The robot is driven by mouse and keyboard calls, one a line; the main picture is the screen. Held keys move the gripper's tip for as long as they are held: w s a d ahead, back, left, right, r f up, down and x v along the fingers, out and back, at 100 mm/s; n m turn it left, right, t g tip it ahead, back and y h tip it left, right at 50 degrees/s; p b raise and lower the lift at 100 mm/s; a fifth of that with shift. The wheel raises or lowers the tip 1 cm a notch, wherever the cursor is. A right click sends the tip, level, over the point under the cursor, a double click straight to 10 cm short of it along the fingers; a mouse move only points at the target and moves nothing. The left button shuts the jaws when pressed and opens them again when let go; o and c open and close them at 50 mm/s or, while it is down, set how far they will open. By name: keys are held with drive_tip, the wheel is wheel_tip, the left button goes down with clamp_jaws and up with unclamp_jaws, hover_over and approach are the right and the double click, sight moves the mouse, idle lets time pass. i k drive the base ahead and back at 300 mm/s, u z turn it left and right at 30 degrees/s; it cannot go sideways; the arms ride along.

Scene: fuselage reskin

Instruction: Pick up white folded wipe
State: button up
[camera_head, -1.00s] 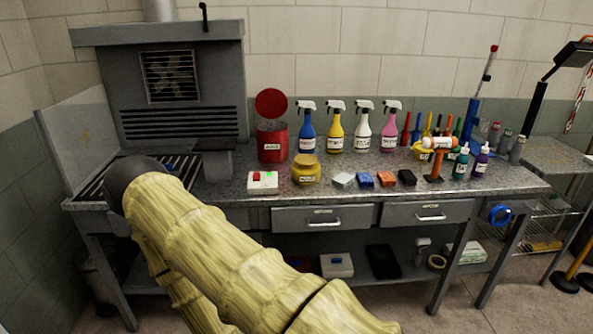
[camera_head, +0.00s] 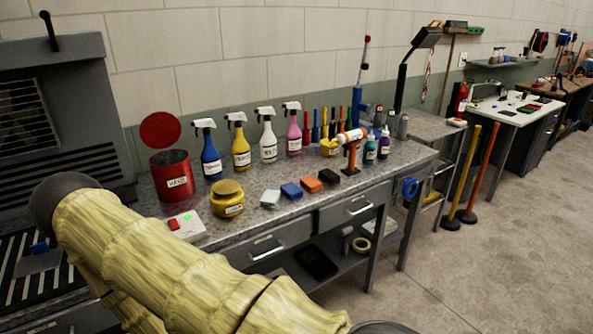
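The white folded wipe appears to be the small white-grey block (camera_head: 270,198) on the grey speckled bench top (camera_head: 232,224). It lies between the yellow jar (camera_head: 227,197) and a blue block (camera_head: 291,191), and nothing covers it. My arm, in a yellow sleeve with a dark rounded joint, fills the lower left in front of the bench. My gripper is out of view, so its state and its place relative to the wipe do not show.
Orange (camera_head: 312,184) and black (camera_head: 329,176) blocks lie right of the blue one. Spray bottles (camera_head: 241,147) and an open red bin (camera_head: 175,176) stand behind. A white box with red and green marks (camera_head: 186,226) sits at the front left. Open floor lies to the right.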

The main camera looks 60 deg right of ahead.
sight(269, 198)
drive_tip(key=z, duration=0.8)
drive_tip(key=i, duration=0.75)
drive_tip(key=z, duration=0.8)
